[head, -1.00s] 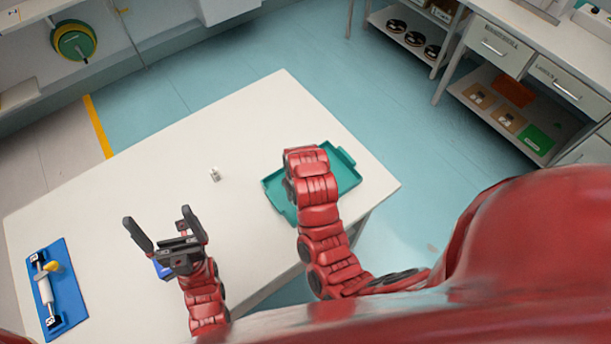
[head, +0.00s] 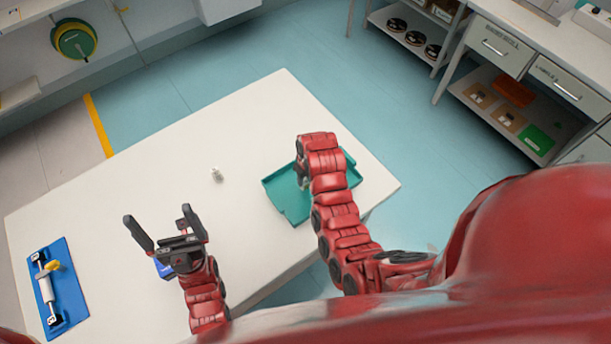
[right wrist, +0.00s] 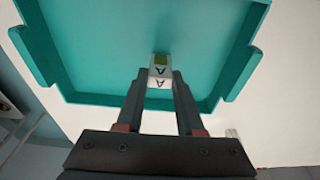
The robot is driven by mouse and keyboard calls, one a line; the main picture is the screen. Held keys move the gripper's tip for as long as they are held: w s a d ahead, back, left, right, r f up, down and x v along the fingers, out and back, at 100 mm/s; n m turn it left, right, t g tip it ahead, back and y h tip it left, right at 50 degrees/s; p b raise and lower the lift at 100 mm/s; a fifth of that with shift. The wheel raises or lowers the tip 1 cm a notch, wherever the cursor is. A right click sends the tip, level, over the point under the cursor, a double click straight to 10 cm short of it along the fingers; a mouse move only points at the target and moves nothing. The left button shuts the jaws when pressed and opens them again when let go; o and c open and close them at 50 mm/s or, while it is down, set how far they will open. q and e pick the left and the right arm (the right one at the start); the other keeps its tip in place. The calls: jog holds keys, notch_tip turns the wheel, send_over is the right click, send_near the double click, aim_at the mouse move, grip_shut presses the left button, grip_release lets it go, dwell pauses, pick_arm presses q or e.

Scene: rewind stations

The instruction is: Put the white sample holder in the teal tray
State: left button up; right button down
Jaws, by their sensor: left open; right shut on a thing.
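The white sample holder (right wrist: 159,80), a small white block marked with the letter A and a green patch, is between the fingers of my right gripper (right wrist: 160,76) in the right wrist view. The gripper is shut on it over the teal tray (right wrist: 125,30). I cannot tell how far above the tray floor it is. In the head view the tray (head: 289,202) lies at the table's right side, partly covered by my right arm, which hides the holder. My left gripper (head: 165,228) is open and empty above the table's front left part.
Another small white object (head: 216,174) stands on the white table (head: 270,120), left of the tray. A blue mat (head: 64,290) with a roller-like tool lies at the table's left end. A blue item (head: 163,268) is partly hidden by my left gripper. The table's middle is mostly clear.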

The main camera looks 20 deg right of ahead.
jog(key=shift+f, duration=0.1)
jog(key=c, duration=1)
grip_release()
jog(key=shift+f, duration=0.1)
jog(key=o, duration=0.5)
jog(key=shift+c, duration=0.2)
